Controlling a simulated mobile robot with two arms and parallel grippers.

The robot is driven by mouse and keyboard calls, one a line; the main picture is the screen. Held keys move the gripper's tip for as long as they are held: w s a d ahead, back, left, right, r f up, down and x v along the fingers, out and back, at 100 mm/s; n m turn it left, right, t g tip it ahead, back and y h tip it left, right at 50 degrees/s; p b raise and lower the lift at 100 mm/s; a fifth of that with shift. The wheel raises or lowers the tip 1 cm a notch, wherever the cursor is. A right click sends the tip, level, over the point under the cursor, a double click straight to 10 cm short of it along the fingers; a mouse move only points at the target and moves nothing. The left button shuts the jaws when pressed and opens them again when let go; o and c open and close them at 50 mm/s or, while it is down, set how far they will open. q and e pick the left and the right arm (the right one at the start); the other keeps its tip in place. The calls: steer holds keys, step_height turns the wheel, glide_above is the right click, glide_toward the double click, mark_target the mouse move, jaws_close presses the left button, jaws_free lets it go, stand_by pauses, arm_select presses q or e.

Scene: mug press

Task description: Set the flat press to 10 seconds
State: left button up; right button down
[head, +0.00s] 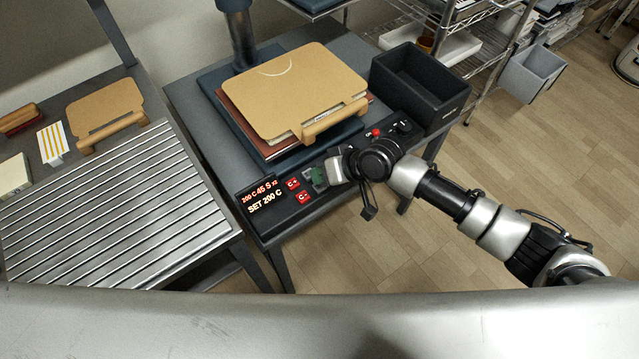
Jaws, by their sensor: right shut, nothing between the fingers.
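The flat press stands on the dark table, with a tan board with a wooden handle (310,90) lying on a stack over its plate. Its control panel (268,228) runs along the front edge. The lit display (262,197) reads "200 C 45 S" with small, unclear characters after it, and "SET 200 C" below. Two red buttons marked C+ (292,183) and C- (303,197) sit right of the display. My right gripper (322,179) is shut and empty, over the panel just right of these buttons. It hides the panel part beneath it; contact cannot be told. My left gripper is not in view.
A red knob (376,132) sits farther right on the panel, beyond my right wrist. A black open bin (420,85) stands at the table's right end. A slatted metal table (110,205) is at left, with another handled board (105,108). Wire shelves stand behind at right.

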steer(key=shift+f, duration=0.35)
steer(key=shift+f+b, duration=0.35)
steer(key=shift+f, duration=0.15)
stand_by(0.5)
stand_by(0.3)
steer(key=shift+r+p, duration=0.95)
step_height(320, 180, up, 5)
steer(key=p, duration=0.5)
stand_by(3.2)
